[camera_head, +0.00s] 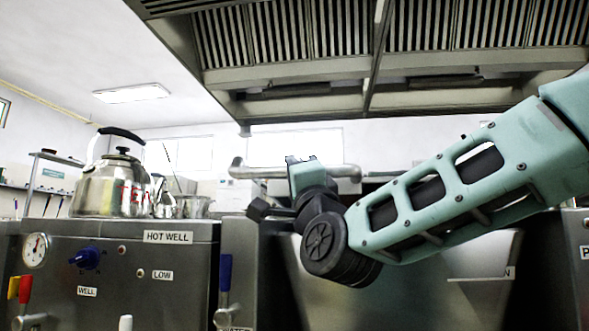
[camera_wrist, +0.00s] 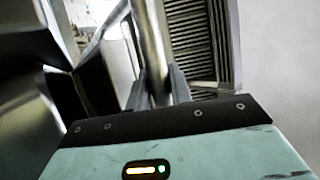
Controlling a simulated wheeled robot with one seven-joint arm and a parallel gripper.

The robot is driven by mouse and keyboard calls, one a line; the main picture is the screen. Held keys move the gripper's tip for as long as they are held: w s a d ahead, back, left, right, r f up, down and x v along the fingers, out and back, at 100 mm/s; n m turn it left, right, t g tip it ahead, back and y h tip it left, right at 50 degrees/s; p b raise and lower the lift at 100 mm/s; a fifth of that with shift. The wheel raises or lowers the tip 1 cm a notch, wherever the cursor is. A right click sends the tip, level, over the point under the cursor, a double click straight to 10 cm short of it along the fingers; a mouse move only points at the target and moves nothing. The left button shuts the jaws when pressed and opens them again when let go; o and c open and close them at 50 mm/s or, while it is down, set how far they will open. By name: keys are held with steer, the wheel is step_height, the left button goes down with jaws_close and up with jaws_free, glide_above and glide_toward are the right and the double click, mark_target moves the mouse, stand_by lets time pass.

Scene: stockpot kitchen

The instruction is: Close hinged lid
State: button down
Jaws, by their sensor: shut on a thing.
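A thick round metal bar (camera_head: 345,171), which looks like the lid's handle, runs level behind my gripper in the head view. My gripper (camera_head: 292,161) reaches it from the front, above a big steel pan unit (camera_head: 420,275). In the wrist view the bar (camera_wrist: 152,40) runs down between my two grey fingers (camera_wrist: 157,88), which are shut on it. The lid's own panel is mostly hidden behind my arm and the unit's front, so I cannot tell its angle.
A steel kettle (camera_head: 108,187) and smaller pots stand on the hot well unit (camera_head: 140,275) at left. Blue-handled (camera_head: 225,272) and red-handled (camera_head: 25,290) taps stick out in front. A vented hood (camera_head: 370,60) hangs overhead.

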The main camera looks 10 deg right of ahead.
step_height(320, 180, down, 9)
steer(key=b, duration=0.5)
steer(key=shift+w, duration=0.1)
steer(key=c, duration=1.3)
jaws_free()
steer(key=shift+f, duration=0.1)
steer(key=shift+o, duration=0.2)
steer(key=shift+r, duration=0.35)
steer(key=shift+s, duration=0.2)
steer(key=p+v, duration=0.3)
steer(key=v, duration=1.4)
steer(key=shift+p, duration=0.3)
